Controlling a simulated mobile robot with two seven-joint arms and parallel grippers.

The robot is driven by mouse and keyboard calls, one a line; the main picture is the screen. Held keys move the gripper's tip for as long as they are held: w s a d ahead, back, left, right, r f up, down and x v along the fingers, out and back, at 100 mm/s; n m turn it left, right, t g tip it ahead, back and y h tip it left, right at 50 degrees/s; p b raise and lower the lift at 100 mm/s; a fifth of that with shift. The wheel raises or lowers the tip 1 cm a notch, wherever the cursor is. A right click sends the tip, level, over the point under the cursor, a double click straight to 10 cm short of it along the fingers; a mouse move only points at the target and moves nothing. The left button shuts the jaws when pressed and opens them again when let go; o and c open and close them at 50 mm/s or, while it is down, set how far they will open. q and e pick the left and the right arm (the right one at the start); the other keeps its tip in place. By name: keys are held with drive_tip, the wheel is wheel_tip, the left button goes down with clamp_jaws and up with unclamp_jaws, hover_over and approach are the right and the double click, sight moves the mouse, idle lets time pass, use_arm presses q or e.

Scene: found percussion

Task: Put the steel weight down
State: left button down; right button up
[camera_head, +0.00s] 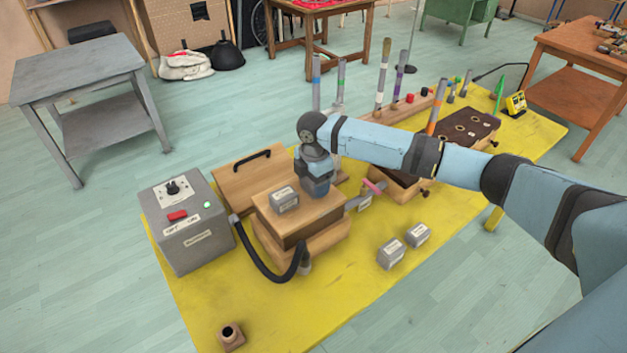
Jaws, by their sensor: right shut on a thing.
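My right gripper (316,193) points down over the top of a wooden box (318,210) on the yellow table. It is shut on a steel weight, but the hand hides its fingertips and what lies between them. A grey labelled steel weight (284,199) sits on the left part of the box top, right beside the hand. Two more grey labelled weights, one nearer (391,254) and one farther (418,235), stand on the yellow surface to the right of the box. My left gripper is not in view.
Several upright tubes (383,75) stand behind my arm. A small brown holder (231,335) is at the near edge. The yellow front area (325,320) is clear.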

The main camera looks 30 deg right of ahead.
drive_tip(key=shift+r, duration=0.1)
drive_tip(key=o, duration=1.3)
wheel_tip(320, 180, up, 12)
drive_tip(key=shift+s, duration=0.1)
